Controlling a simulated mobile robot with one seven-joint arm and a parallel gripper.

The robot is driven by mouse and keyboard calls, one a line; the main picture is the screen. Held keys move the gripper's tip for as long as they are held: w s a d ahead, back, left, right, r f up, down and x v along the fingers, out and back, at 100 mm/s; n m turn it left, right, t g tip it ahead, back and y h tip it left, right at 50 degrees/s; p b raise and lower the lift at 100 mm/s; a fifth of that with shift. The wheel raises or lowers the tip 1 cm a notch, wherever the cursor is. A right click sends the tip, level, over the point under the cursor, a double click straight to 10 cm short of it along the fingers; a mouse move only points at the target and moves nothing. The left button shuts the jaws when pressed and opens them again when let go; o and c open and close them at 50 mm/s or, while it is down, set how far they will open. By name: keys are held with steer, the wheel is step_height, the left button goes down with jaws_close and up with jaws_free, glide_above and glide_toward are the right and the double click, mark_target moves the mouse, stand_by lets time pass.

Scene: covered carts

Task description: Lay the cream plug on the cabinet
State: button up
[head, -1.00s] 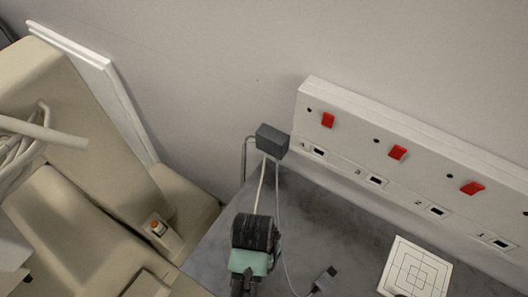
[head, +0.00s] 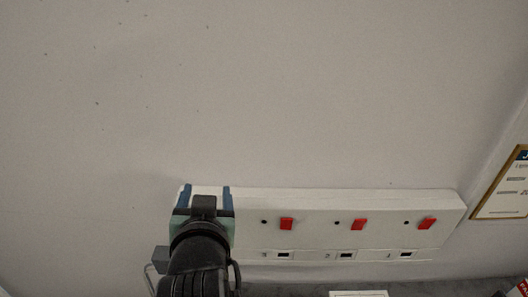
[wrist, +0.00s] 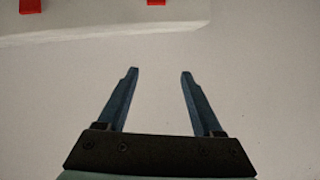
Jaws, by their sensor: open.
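I cannot make out a cream plug in either current view. My gripper (head: 206,190) is raised in front of the left end of the white socket panel in the head view, and hides part of it. In the wrist view its two blue fingers (wrist: 160,72) are spread apart with nothing between them. A narrow grey strip of top surface (head: 290,288), possibly the cabinet's, shows along the bottom of the head view.
The white panel (head: 320,204) on the wall carries red switches (head: 286,224) and small sockets. A dark grey box (head: 161,260) with a cable is left of my arm. A white card (head: 358,294) shows at the bottom. A framed notice (head: 503,186) hangs at right.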

steer(key=s+d+r+t, duration=0.1)
steer(key=d+r+t, duration=0.15)
steer(key=r, duration=0.65)
steer(key=d+r+t, duration=0.2)
steer(key=r+t, duration=0.2)
steer(key=r, duration=0.5)
steer(key=s+d+r+t+h, duration=0.1)
steer(key=s+d+r+t, duration=0.1)
steer(key=s+r, duration=0.3)
steer(key=s+d+r+t+h, duration=0.1)
steer(key=s+d+r+t, duration=0.2)
steer(key=r, duration=1.1)
steer(key=s+t, duration=0.2)
steer(key=s, duration=0.1)
steer(key=shift+s+h, duration=0.3)
steer(key=shift+d, duration=0.1)
